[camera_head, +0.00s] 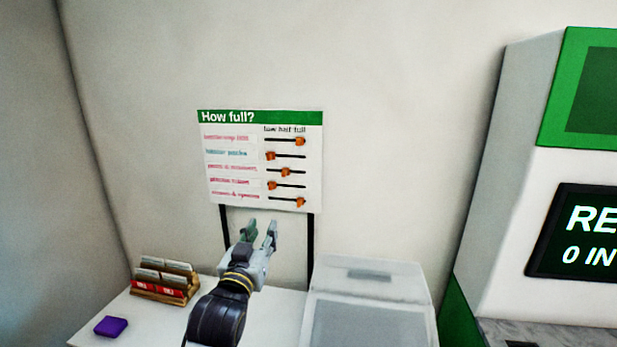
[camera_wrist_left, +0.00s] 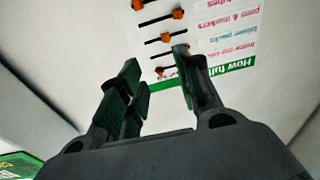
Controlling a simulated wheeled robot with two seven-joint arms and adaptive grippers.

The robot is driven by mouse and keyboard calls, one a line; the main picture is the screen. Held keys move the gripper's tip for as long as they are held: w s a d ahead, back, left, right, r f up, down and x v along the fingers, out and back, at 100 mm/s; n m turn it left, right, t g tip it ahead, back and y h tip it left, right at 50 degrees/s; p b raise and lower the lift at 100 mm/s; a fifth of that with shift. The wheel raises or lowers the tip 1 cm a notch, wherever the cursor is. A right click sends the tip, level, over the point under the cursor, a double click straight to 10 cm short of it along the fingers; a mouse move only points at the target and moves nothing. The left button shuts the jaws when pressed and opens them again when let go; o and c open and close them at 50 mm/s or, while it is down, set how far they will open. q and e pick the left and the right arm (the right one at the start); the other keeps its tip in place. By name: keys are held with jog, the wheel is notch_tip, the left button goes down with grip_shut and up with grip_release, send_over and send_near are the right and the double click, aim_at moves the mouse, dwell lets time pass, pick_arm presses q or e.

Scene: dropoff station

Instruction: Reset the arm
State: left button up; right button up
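My left gripper (camera_head: 259,234) is raised in front of the wall, just below the "How full?" board (camera_head: 262,160). Its two fingers are spread apart with nothing between them. In the left wrist view the open fingers of my left gripper (camera_wrist_left: 160,85) point toward the board (camera_wrist_left: 222,40), which appears upside down there. The board has several rows of text, each with an orange slider on a black bar. I cannot tell from these frames whether the fingers touch anything, but a gap seems to show. My right gripper is in neither view.
A white table (camera_head: 265,300) holds a wooden card holder (camera_head: 163,281) with red-and-white cards, a purple block (camera_head: 110,327) and a translucent lidded bin (camera_head: 368,300). A green-and-white machine with a dark screen (camera_head: 580,235) stands at the right. The wall area above the board is clear.

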pick_arm(q)
jog(key=s+a+f+g+y, duration=0.1)
jog(key=s+a+f+g, duration=0.15)
jog(key=f, duration=0.45)
jog(key=s+a+f+g, duration=0.2)
jog(key=s+f, duration=0.1)
jog(key=f, duration=0.4)
jog(key=s+a+f+g+y, duration=0.1)
jog(key=s+a+f+g, duration=0.15)
jog(key=f, duration=0.55)
jog(key=s+a+f+g, duration=0.2)
jog(key=s+f+g, duration=0.2)
jog(key=s+f, duration=0.45)
jog(key=s+a+f+g, duration=0.2)
jog(key=s+f+g, duration=0.25)
jog(key=s, duration=0.65)
jog(key=s+f+g, duration=0.1)
jog(key=s+f, duration=0.2)
jog(key=f, duration=3.3)
jog(key=s+a+f, duration=0.2)
jog(key=s+f, duration=0.7)
jog(key=s, duration=0.2)
jog(key=s+a+f+g, duration=0.1)
jog(key=s+a+f, duration=0.1)
jog(key=s+f, duration=0.7)
jog(key=shift+s+a+m+y+b, duration=0.25)
jog(key=shift+s+m+b, duration=0.2)
jog(key=shift+s, duration=0.4)
